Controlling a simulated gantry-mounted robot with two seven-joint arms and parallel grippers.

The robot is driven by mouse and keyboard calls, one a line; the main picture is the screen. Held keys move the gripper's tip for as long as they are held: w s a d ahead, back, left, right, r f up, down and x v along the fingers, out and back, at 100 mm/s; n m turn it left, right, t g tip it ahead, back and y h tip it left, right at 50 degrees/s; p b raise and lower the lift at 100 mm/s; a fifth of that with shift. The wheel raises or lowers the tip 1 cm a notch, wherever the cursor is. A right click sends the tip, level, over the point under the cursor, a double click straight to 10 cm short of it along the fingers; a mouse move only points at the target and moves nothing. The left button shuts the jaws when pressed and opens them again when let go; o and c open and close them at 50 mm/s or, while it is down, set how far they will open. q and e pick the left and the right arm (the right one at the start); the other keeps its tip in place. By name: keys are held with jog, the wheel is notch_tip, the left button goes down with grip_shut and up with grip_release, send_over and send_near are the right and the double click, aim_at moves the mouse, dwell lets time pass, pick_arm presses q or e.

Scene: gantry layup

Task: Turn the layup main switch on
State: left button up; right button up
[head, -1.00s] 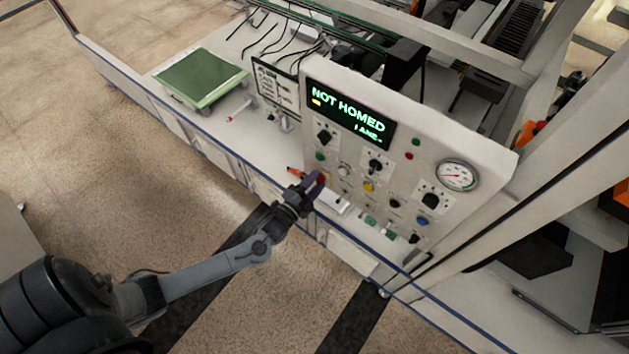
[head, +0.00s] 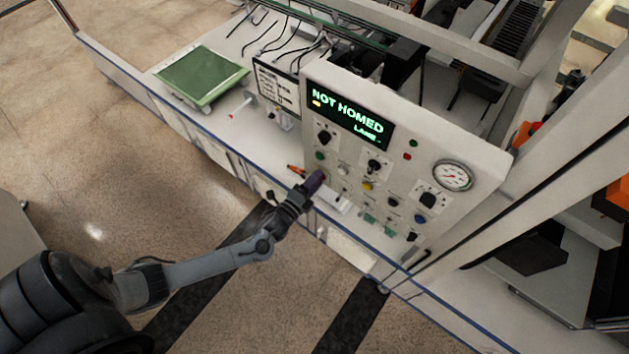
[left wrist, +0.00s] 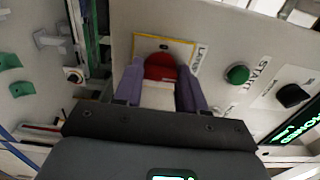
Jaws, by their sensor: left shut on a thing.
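The main switch is a red knob (left wrist: 160,66) on a yellow-edged plate (left wrist: 163,38) in the left wrist view, beside a partly hidden label that starts "LAY". My left gripper (head: 316,181) is at the lower left of the control panel (head: 450,147) in the head view. In the left wrist view its two purple fingers (left wrist: 160,76) stand on either side of the red knob and are shut on it. In the head view the gripper hides the knob. I cannot tell which way the knob is turned. My right gripper is not in view.
The panel's display (head: 350,117) reads "NOT HOMED". A green START button (left wrist: 237,74) and a black knob (left wrist: 291,95) are close to the switch. A gauge (head: 453,176) is at the panel's right.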

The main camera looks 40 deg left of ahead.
pick_arm(q)
jog(key=o, duration=1.1)
jog(key=shift+c, duration=0.2)
jog(key=s+b, duration=0.1)
jog(key=s, duration=0.9)
jog(key=shift+s+d, duration=0.35)
jog(key=shift+s, duration=0.05)
